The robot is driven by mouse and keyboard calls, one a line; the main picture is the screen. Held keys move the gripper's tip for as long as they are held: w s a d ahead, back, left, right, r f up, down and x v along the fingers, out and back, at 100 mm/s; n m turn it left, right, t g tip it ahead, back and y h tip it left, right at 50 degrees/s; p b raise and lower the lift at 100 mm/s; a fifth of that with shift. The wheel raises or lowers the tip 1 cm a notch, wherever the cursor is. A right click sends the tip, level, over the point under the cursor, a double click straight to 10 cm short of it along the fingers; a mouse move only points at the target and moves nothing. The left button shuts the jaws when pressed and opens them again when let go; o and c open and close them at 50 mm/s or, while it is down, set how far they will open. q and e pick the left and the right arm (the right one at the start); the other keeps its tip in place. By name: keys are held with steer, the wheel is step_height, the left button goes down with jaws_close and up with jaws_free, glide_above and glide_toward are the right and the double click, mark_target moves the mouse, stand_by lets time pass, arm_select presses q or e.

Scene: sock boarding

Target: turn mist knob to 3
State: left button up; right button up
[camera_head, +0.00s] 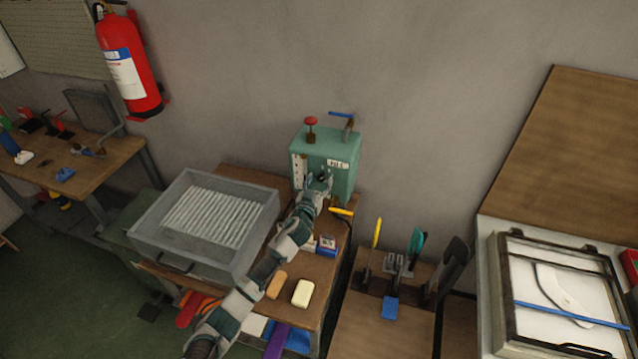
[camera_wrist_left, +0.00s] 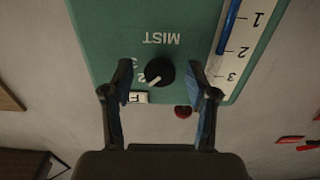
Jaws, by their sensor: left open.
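The mist knob (camera_wrist_left: 160,73) is a round black dial with a white pointer mark, on the front of a green box (camera_head: 342,151). In the left wrist view the box face (camera_wrist_left: 105,30) appears upside down, with the word MIST beside the knob. The pointer mark slants to the lower left in that view, near a digit that looks like 2; another digit by it is partly hidden. My left gripper (camera_wrist_left: 160,78) is open, with one finger on each side of the knob and visible gaps to it. In the head view it (camera_head: 317,186) is at the box front. My right gripper is not in view.
A grey tray with white ribbed contents (camera_head: 265,215) stands left of the box. A red knob (camera_head: 310,121) and a blue-handled lever (camera_head: 342,114) rise from the box top. Yellow and orange blocks (camera_head: 302,293) lie near my left arm. A tool stand (camera_head: 385,315) is at right.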

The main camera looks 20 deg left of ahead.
arm_select(q)
steer(key=shift+c, duration=1.2)
jaws_close()
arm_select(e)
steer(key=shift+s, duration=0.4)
arm_select(q)
steer(key=shift+m, duration=0.3)
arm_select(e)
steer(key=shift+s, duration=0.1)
arm_select(q)
steer(key=m, duration=0.2)
steer(key=shift+m+p, duration=0.35)
steer(key=shift+m, duration=0.05)
steer(key=shift+a+m, duration=0.1)
steer(key=shift+m, duration=0.3)
steer(key=m, duration=0.3)
steer(key=shift+p, duration=0.35)
steer(key=shift+m, duration=0.8)
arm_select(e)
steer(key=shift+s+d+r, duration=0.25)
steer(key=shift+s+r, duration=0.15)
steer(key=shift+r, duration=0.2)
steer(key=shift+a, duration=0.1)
